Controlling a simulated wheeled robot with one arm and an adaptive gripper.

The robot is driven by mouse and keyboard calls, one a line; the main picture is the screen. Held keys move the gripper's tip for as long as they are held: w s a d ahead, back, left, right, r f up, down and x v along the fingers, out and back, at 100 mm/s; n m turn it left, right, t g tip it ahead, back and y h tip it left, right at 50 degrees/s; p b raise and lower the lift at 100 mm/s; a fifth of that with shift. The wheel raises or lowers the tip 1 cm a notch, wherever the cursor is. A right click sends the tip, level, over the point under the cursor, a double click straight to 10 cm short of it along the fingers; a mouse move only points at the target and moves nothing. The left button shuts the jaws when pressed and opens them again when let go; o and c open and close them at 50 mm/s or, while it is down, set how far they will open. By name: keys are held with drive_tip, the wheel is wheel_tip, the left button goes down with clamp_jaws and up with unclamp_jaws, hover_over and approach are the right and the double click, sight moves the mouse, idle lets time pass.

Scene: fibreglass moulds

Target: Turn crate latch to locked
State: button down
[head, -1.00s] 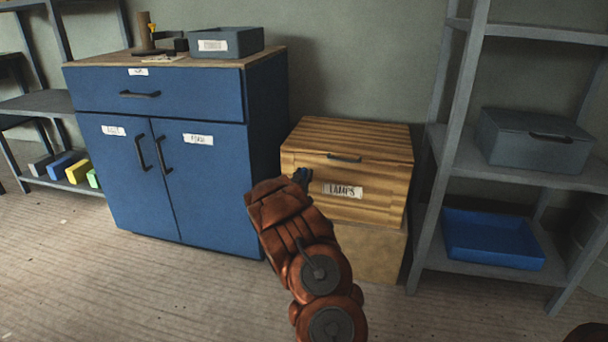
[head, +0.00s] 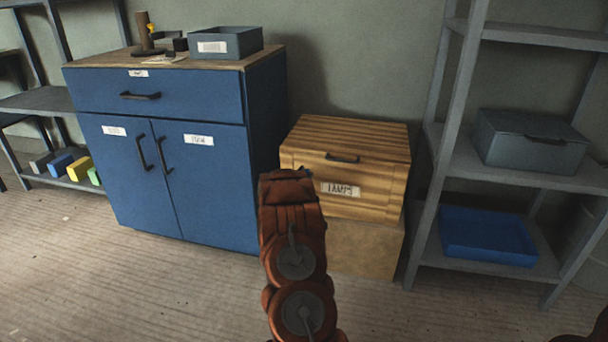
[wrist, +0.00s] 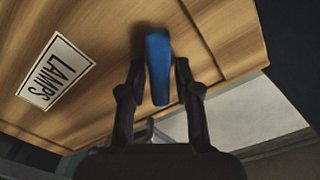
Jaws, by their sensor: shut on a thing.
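The wooden crate (head: 345,150) has a striped lid, a dark handle and a white label reading LAMPS (head: 340,190). The label also shows in the wrist view (wrist: 57,70). The blue latch (wrist: 158,66) is on the crate's front face, beside the label. My gripper (wrist: 159,85) is shut on the latch, one dark finger on each side of it. In the head view my rust-coloured arm hides the latch and the gripper. The crate's lid is down.
The crate stands on a plain tan box (head: 365,247). A blue cabinet (head: 165,150) is to the left, with a grey bin (head: 225,43) on top. Grey shelving (head: 470,165) with a lidded grey box (head: 530,140) and a blue tray (head: 488,236) is to the right. The floor in front is clear.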

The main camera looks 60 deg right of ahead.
drive_tip(key=m, duration=0.1)
drive_tip(key=m+b, duration=0.1)
drive_tip(key=m, duration=0.1)
drive_tip(key=shift+f+m+b, duration=0.2)
drive_tip(key=shift+m+b, duration=0.1)
drive_tip(key=m+b, duration=0.2)
drive_tip(key=shift+s+f+m, duration=0.15)
drive_tip(key=shift+f+m, duration=0.15)
drive_tip(key=shift+m, duration=0.1)
drive_tip(key=m+b, duration=0.3)
drive_tip(key=b, duration=0.1)
drive_tip(key=shift+f+m+b, duration=0.15)
drive_tip(key=shift+m+b, duration=0.25)
drive_tip(key=shift+s+d+m+b, duration=0.1)
drive_tip(key=shift+m+b, duration=0.3)
drive_tip(key=c, duration=1.1)
unclamp_jaws()
